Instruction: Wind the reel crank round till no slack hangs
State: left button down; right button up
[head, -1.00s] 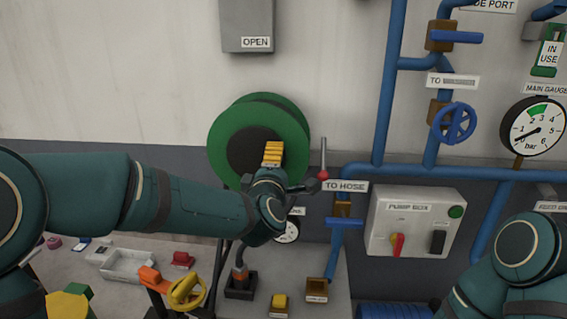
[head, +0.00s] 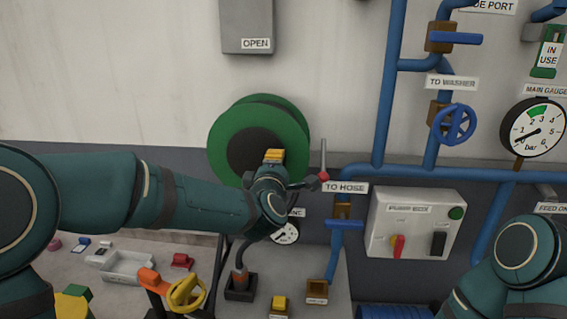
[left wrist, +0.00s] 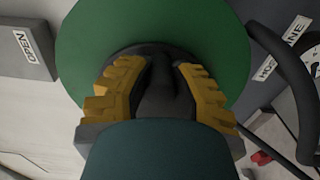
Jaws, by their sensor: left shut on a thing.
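The green hose reel (head: 225,141) with its black hub (head: 248,150) is on the wall; it fills the top of the left wrist view (left wrist: 225,40). My left gripper (head: 273,157) is in front of the hub's right side. Its yellow fingers close around a dark part (left wrist: 160,85) in front of the hub, which I take as the reel crank; the grip itself is mostly hidden. A black hose (left wrist: 290,90) curves down the right of the left wrist view. In the head view, dark hose (head: 220,265) hangs below my forearm. My right gripper is out of view.
A lever with a red knob (head: 323,175) stands close right of my left wrist. A blue valve handle (head: 345,224) and the pump box (head: 415,225) are further right.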

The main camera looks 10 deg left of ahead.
aim_at(266, 138)
pick_arm(q)
jog(key=shift+a+r, duration=0.1)
jog(key=shift+r, duration=0.9)
jog(key=shift+a+r, duration=0.2)
jog(key=shift+r, duration=0.2)
jog(key=shift+a+r, duration=0.15)
jog(key=shift+a+r, duration=0.4)
jog(key=shift+r, duration=0.05)
jog(key=shift+a+r, duration=0.1)
jog(key=shift+a+r, duration=0.4)
jog(key=shift+a, duration=0.1)
